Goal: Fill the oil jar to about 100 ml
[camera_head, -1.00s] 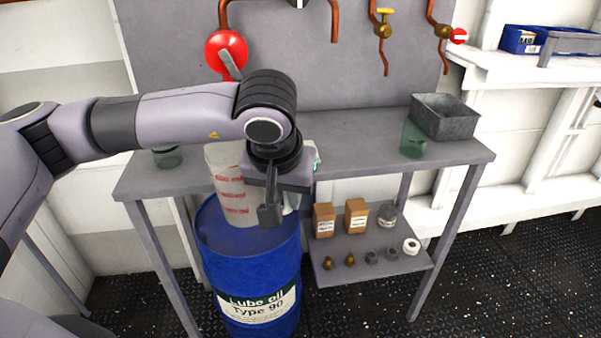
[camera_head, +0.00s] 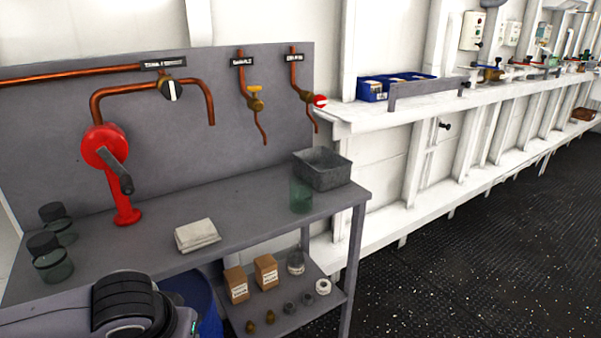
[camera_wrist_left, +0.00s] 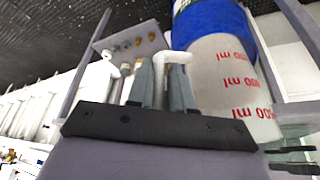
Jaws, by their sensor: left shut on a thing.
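A pale jar (camera_wrist_left: 225,80) with red ml marks and a white handle (camera_wrist_left: 173,58) shows in the left wrist view; I take it for the oil jar. The fingers of my left gripper (camera_wrist_left: 163,85) are shut on its handle. The contents of the jar cannot be made out. In the head view only my left wrist shows at the bottom left; the fingers and the marked jar are out of that picture. The blue drum (camera_head: 207,306) is partly hidden behind my arm, and also shows behind the jar (camera_wrist_left: 215,28). My right gripper is not in view.
A grey bench (camera_head: 255,218) carries a red hand pump (camera_head: 105,150), a folded cloth (camera_head: 197,235), dark-lidded glass jars (camera_head: 54,262), a green glass (camera_head: 301,197) and a metal bin (camera_head: 322,172). Copper pipes with valves (camera_head: 171,90) hang above. Boxes (camera_head: 236,284) and small parts sit on the lower shelf.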

